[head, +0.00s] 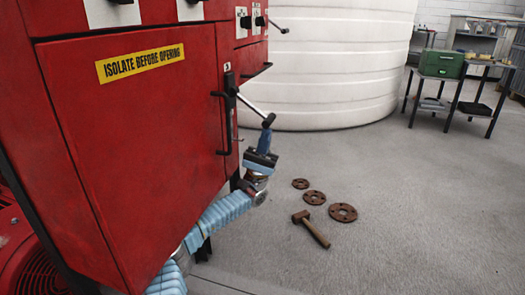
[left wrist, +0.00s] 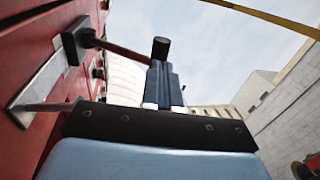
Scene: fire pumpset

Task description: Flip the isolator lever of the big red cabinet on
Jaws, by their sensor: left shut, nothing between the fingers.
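The big red cabinet (head: 130,150) fills the left of the head view, with a yellow "ISOLATE BEFORE OPENING" label (head: 140,63) on its door. The isolator lever (head: 252,106) is a metal rod on a black mount at the door's right side. It slants down and outward to a black knob. In the left wrist view the lever (left wrist: 122,49) runs from its mount to the knob at upper middle. My left gripper (head: 265,136) is shut and empty, its blue fingers pointing up just below the knob. The fingertips (left wrist: 156,66) appear close to the knob; contact cannot be told.
A black door handle (head: 227,125) is beside the lever's mount. A smaller lever (head: 278,27) sticks out higher up. Rusty flanges (head: 343,212) and a hammer (head: 311,229) lie on the floor. A white tank (head: 335,65) stands behind.

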